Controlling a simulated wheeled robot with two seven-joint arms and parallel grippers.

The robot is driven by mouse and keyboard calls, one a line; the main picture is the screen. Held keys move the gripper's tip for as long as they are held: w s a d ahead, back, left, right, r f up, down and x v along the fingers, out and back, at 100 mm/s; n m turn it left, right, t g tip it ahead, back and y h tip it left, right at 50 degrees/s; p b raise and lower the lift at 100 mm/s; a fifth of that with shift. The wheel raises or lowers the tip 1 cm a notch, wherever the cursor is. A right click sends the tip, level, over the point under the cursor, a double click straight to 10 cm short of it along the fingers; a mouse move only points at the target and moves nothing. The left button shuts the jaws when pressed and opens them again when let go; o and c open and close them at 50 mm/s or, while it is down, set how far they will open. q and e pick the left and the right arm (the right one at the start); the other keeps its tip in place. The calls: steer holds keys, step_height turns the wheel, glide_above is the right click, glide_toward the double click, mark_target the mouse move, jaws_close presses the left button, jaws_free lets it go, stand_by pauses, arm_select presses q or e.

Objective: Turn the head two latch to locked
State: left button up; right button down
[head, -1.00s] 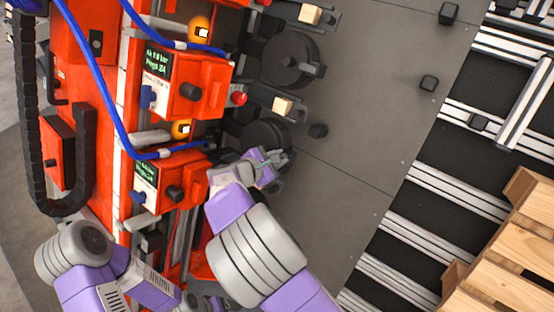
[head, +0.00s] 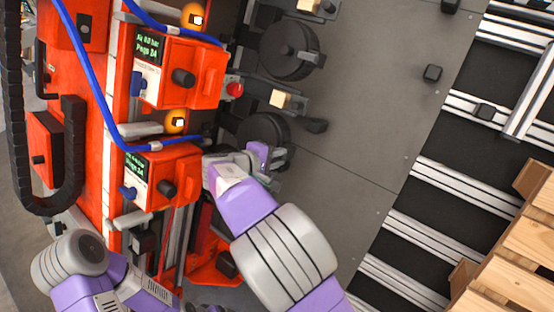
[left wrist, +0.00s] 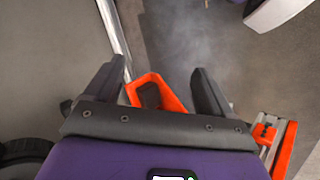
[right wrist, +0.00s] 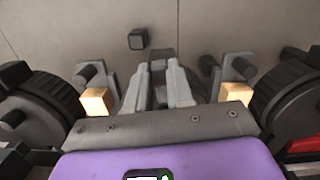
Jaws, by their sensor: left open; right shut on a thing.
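My right gripper (head: 268,158) reaches in beside the lower dark round drum (head: 262,128), at the right side of the lower red head box (head: 165,180). In the right wrist view its fingers (right wrist: 159,68) are close together on a grey latch part (right wrist: 161,55) between two pale blocks. The latch is mostly hidden by the fingers, so I cannot tell its setting. My left gripper (left wrist: 158,70) is open and empty, with an orange-red bracket (left wrist: 152,92) showing beyond and between its fingers.
The upper red head box (head: 185,75) has a screen, a black knob and a red button (head: 235,89) near it. A blue hose (head: 90,95) runs down the red frame. Wooden pallet slats (head: 520,245) lie at lower right by the conveyor rails (head: 420,235).

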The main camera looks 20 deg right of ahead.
steer(key=shift+f+m+b, duration=0.15)
steer(key=shift+m+b, duration=0.2)
steer(key=shift+m, duration=0.25)
steer(key=shift+a, duration=0.1)
steer(key=c, duration=1)
jaws_free()
steer(key=p+v, duration=0.2)
steer(key=v, duration=0.5)
steer(key=shift+s+a+r, duration=0.15)
steer(key=shift+r, duration=0.1)
